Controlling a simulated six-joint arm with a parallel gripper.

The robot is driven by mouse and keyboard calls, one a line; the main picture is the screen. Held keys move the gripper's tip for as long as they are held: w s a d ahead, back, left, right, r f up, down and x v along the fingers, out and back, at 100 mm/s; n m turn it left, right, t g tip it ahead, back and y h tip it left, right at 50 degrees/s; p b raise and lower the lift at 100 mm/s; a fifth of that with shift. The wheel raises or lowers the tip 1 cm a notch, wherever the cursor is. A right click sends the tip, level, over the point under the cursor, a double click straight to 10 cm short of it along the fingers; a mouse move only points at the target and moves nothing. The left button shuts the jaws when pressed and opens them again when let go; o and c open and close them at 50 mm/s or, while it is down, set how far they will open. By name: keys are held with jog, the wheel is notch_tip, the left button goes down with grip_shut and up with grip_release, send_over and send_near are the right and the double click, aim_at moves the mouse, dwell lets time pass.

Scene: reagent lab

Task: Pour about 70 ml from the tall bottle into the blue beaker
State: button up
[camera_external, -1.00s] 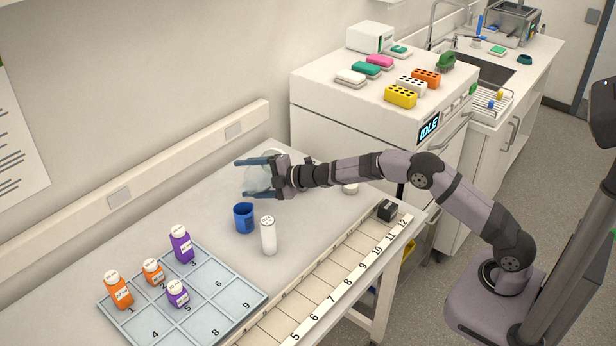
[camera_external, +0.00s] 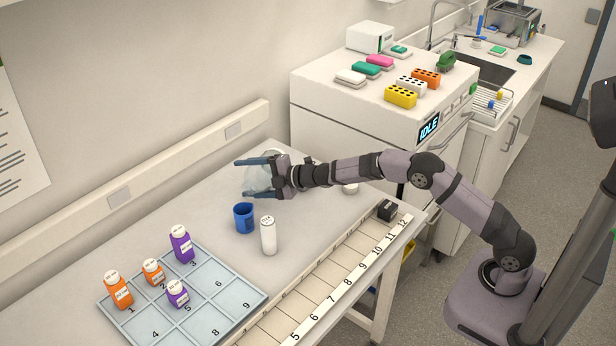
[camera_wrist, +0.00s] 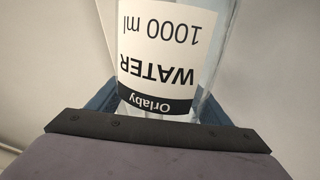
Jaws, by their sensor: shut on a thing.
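My gripper (camera_external: 262,176) is shut on a large clear bottle (camera_external: 254,180) above the back part of the table. In the wrist view the bottle (camera_wrist: 213,50) fills the space between the blue fingers. Its white label reads "Orlaby WATER 1000 ml" and appears upside down in the picture. In the external view the bottle is see-through and partly hidden by the fingers, so its tilt and liquid level are hard to tell. The blue beaker (camera_external: 244,218) stands upright on the table, in front of the gripper and apart from the bottle.
A white capped bottle (camera_external: 268,236) stands close to the right of the beaker. A grey numbered tray (camera_external: 228,290) holds orange and purple bottles at the front left. A numbered rail (camera_external: 335,280) and a black block (camera_external: 387,210) lie along the right edge.

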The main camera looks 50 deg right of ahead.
aim_at(244, 176)
jog(key=shift+r+p, duration=0.3)
jog(key=shift+p, duration=0.1)
